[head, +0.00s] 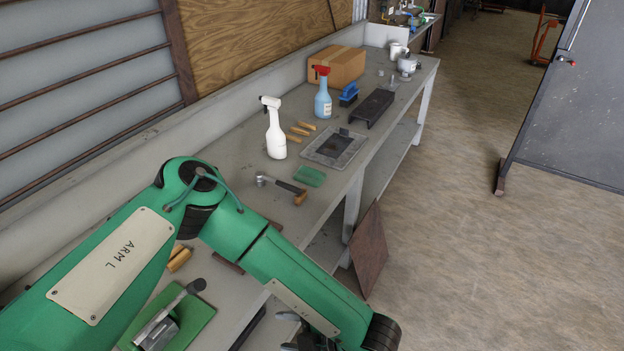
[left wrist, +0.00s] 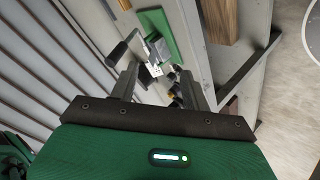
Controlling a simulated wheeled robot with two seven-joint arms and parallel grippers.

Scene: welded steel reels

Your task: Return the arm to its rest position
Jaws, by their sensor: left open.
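My left arm (head: 270,262), green and marked ARM L, reaches across the near part of the workbench in the head view. My left gripper (head: 306,340) shows only partly at the bottom edge there, beside the bench's front edge. In the left wrist view the left gripper (left wrist: 159,84) has its two dark fingers apart, with nothing seen held between them. Beyond them is a green plate (left wrist: 158,32) with a metal clamp-like tool (left wrist: 157,50) on it. My right gripper is not in view.

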